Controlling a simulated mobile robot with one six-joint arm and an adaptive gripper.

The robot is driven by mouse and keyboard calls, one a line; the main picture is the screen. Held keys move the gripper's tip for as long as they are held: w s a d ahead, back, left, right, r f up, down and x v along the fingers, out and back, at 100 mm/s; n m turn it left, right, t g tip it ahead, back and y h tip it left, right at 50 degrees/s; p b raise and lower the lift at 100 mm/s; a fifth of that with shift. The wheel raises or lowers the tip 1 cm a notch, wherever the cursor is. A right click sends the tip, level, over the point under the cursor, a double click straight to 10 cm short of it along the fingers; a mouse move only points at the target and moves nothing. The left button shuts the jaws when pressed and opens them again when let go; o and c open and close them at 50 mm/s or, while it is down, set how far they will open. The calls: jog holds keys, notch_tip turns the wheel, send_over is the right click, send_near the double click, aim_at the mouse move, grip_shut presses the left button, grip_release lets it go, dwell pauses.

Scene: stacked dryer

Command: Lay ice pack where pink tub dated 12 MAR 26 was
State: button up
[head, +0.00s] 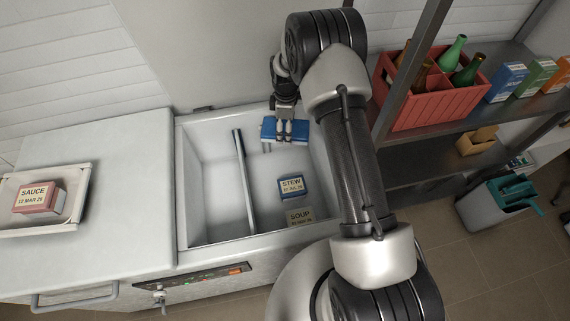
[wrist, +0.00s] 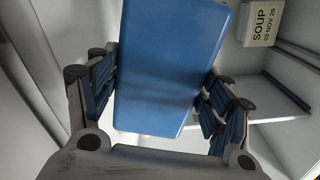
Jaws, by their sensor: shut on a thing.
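My gripper (head: 284,129) is shut on the blue ice pack (head: 268,131) and holds it at the back of the open chest freezer's right compartment. The wrist view shows the ice pack (wrist: 170,65) between both fingers, filling the middle. I cannot tell whether it touches the freezer floor. The pink tub (head: 38,198), labelled SAUCE and apparently 12 MAR 26, lies in a white tray (head: 75,222) on the closed lid at the left.
A blue STEW tub (head: 291,187) and a pale SOUP tub (head: 299,216) sit in the right compartment; SOUP also shows in the wrist view (wrist: 262,22). A divider (head: 243,182) separates the bare left compartment (head: 212,195). A shelf with a red bottle crate (head: 430,98) stands right.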

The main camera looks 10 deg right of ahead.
aim_at(285, 166)
jog(key=f+n+b, duration=0.1)
jog(key=f+b, duration=0.1)
jog(key=f, duration=0.6)
jog(key=w+f+n+b, duration=0.1)
jog(key=f, duration=0.8)
jog(key=f+n+b, duration=0.1)
jog(key=f+b, duration=0.1)
jog(key=f, duration=0.6)
jog(key=shift+w+d+f+n+b, duration=0.1)
jog(key=shift+w+f+n+b, duration=0.05)
jog(key=shift+w+n+b, duration=0.25)
jog(key=shift+s+f, duration=0.1)
jog(key=shift+f, duration=0.1)
jog(key=o, duration=1.4)
